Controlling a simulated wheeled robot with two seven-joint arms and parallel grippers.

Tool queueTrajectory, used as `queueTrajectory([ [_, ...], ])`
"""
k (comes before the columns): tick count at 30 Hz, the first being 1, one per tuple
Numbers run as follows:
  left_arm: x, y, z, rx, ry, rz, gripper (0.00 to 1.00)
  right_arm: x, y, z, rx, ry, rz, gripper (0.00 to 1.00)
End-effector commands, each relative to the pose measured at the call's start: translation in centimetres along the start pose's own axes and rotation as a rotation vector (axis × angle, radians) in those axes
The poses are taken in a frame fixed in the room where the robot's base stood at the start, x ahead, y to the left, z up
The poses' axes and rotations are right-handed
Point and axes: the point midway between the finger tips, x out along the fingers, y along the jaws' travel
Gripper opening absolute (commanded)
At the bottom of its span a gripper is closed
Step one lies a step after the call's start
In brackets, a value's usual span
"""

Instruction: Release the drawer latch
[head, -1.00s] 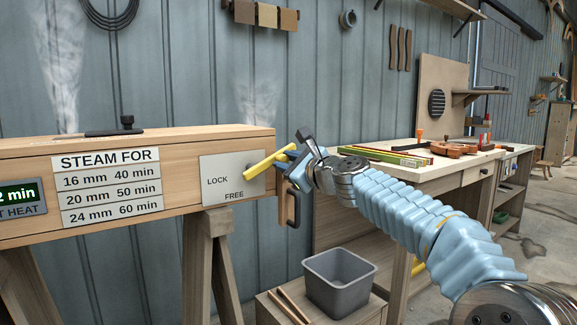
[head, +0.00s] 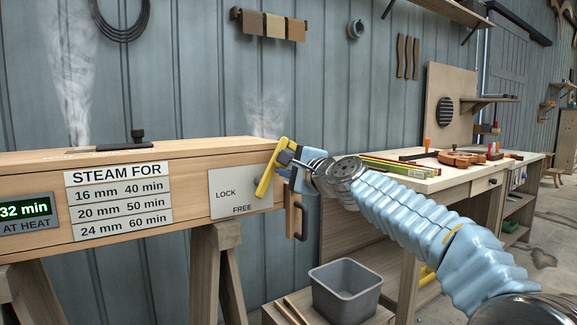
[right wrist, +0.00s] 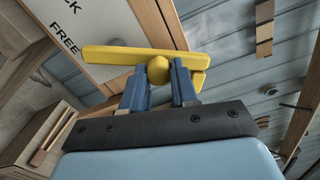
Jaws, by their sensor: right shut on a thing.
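A yellow lever (head: 267,175) sits at the right end of the wooden steam box (head: 120,240), beside a pale plate (head: 228,186) marked LOCK and FREE. The lever stands steeply, its upper end tilted right. My right gripper (head: 287,173) is at the lever from the right. In the right wrist view, the blue fingers of my right gripper (right wrist: 158,78) are shut around the yellow lever's (right wrist: 110,56) rounded knob. No drawer latch is labelled as such. My left gripper is out of view.
A dark handle (head: 300,219) hangs on the box's end below my gripper. A grey bin (head: 345,292) stands on a low stand below. A workbench (head: 440,178) with tools is at the right. Steam rises behind the box.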

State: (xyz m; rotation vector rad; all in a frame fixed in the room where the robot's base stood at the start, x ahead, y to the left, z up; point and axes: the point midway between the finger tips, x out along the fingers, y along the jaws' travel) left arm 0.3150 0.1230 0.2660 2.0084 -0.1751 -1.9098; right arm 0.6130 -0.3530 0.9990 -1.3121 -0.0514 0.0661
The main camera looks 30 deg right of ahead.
Motion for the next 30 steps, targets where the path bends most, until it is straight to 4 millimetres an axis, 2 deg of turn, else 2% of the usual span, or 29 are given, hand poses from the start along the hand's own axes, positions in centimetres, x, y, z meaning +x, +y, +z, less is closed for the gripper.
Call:
queueTrajectory([
  [14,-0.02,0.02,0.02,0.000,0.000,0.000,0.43,0.03,0.03,0.21,-0.014,-0.003,0.001,0.00],
  [15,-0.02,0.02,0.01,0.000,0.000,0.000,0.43,0.03,0.03,0.21,-0.014,-0.003,0.001,0.34],
  [19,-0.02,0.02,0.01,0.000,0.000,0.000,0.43,0.03,0.03,0.17,-0.013,-0.002,0.001,0.54],
  [30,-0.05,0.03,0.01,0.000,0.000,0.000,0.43,-0.57,-0.02,0.09,-0.011,-0.001,0.001,0.54],
])
